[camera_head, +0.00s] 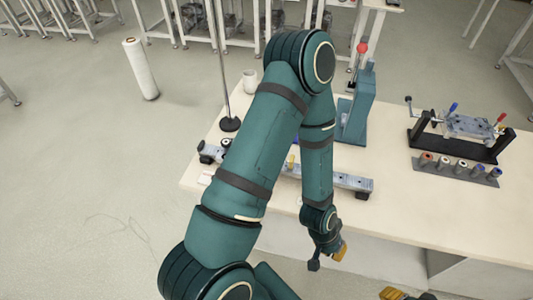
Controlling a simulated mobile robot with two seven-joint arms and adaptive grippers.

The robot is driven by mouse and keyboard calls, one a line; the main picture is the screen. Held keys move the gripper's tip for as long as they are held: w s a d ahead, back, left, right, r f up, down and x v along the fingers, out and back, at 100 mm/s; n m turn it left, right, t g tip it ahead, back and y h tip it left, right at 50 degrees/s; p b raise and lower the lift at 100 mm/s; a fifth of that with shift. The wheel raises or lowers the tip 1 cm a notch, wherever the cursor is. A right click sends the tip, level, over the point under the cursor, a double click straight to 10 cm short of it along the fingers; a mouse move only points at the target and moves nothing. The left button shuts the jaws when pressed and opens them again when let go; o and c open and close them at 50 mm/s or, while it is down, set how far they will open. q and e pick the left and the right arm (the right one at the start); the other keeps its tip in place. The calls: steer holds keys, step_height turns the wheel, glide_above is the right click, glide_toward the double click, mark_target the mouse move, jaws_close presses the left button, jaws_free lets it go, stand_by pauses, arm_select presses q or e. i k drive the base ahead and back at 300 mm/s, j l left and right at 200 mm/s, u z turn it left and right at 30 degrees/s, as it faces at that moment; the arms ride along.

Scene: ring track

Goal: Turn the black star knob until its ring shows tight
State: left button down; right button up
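A grey rail (350,181) lies on the table, its middle hidden behind my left arm. A small black knob-like part (362,195) sits at its right end, and dark parts (207,156) show at its left end. I cannot tell which is the star knob, and no tightness ring can be read. My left gripper (327,258) hangs in front of the table's front edge, below the rail and apart from it, with a dark and a yellow part showing. My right gripper (402,294) is cut off at the bottom edge. Whether either is open is unclear.
A teal press (357,108) with a red-tipped lever stands behind the rail. A clamp fixture (465,127) and a grey rack (455,170) of several cylinders stand right. A mug (249,80) and a pole on a black base (229,124) stand left. The table's (430,215) front right is clear.

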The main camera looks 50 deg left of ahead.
mark_target(225, 143)
steer(key=u, duration=1.5)
